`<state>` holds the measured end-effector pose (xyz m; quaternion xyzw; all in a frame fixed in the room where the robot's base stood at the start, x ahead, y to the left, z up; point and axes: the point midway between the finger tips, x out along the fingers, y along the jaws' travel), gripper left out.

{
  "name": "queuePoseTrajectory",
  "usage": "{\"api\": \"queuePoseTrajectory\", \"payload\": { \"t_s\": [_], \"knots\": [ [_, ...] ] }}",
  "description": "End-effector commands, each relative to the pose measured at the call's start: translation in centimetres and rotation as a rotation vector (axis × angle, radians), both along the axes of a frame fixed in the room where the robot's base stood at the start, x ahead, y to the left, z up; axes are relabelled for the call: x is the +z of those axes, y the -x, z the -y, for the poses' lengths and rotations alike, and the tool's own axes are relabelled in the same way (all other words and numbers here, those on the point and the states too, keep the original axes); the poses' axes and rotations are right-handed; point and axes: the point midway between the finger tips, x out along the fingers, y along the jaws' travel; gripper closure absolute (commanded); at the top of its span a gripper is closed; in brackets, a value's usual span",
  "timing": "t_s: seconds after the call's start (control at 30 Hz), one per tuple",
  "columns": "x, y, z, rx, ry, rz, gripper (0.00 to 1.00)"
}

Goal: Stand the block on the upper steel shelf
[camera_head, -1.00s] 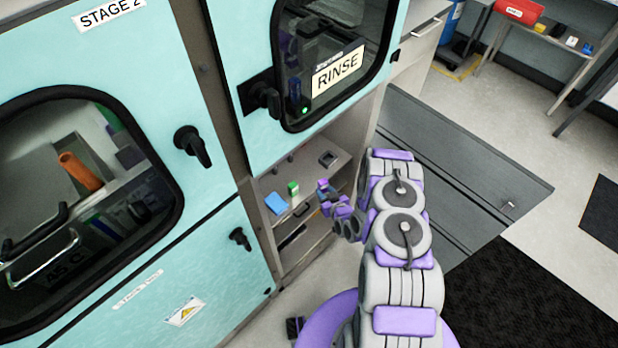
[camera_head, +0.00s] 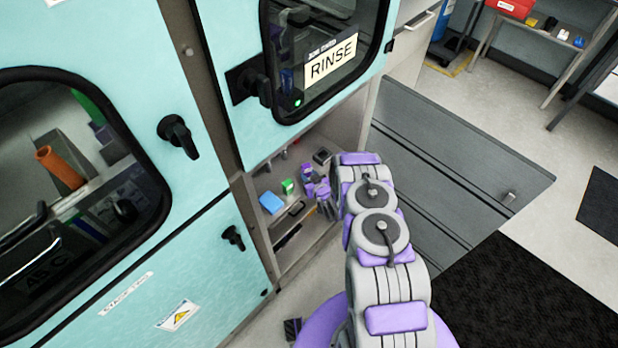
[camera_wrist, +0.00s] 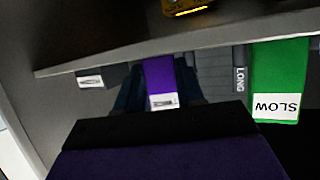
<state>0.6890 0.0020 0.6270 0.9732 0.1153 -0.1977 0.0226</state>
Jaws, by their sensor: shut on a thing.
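The block looks to be the purple piece with a white label (camera_wrist: 160,80) in the wrist view. My gripper (camera_wrist: 160,95) is shut on it, with dark fingers on both sides. In the head view, the block (camera_head: 306,170) is a small purple shape at the end of my arm, inside the open cabinet bay. The upper steel shelf (camera_head: 262,183) is there, below the RINSE door. The block is over or at this shelf, right of the green item. I cannot tell whether its base touches the shelf.
A green item (camera_head: 288,186) labelled SLOW (camera_wrist: 280,80) and a blue box (camera_head: 271,203) are on the shelf. A grey piece marked LONG (camera_wrist: 222,72) stands between block and green item in the wrist view. A dark square item (camera_head: 322,156) lies farther right.

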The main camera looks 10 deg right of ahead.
Motion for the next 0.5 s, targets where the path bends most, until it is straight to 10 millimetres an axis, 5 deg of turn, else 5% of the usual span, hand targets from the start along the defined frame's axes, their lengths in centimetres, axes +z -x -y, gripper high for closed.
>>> {"api": "queuePoseTrajectory", "payload": {
  "t_s": [0.3,0.33,0.5],
  "knots": [
    [-0.19,-0.05,0.01,0.0,0.001,0.001,0.98],
    [-0.18,-0.06,0.0,0.0,0.001,0.001,0.61],
    [-0.14,-0.05,0.01,0.0,0.0,0.001,0.44]
  ]
}}
